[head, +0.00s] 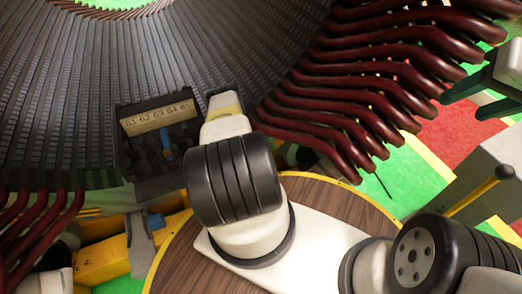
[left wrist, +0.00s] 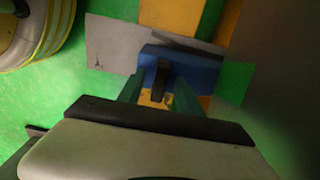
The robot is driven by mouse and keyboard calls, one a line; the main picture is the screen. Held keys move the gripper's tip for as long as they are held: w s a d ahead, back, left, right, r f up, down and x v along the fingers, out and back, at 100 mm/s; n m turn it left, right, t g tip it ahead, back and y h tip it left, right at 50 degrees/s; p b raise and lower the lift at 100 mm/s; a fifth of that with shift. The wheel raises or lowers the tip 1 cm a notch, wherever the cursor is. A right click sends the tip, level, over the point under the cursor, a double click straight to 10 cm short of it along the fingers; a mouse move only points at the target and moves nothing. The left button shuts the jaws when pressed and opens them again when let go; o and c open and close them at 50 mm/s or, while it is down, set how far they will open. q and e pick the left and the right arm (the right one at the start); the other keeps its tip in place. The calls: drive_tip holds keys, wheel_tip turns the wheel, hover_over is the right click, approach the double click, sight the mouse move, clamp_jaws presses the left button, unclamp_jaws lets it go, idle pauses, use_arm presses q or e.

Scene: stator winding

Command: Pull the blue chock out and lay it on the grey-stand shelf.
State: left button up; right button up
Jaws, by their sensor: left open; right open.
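The blue chock (left wrist: 205,72) shows in the left wrist view as a blue block with a short black grip, against a grey plate and a yellow beam. My left gripper (left wrist: 160,82) is open, its two dark green fingers pointing at the chock with the black grip between them in the picture. I cannot tell whether they touch it. My right gripper (head: 488,88) is open and empty at the right edge of the head view. I cannot clearly identify the grey-stand shelf.
The dark stator (head: 75,110) with dark red coils (head: 350,115) fills the top of the head view. A black labelled box (head: 135,178) sits at its lower edge. A round wooden top (head: 325,200) lies below. A grey box (head: 490,160) stands at right.

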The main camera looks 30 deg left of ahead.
use_arm(q)
drive_tip(key=shift+f, duration=0.2)
drive_tip(key=shift+c, duration=0.2)
clamp_jaws()
idle(1.2)
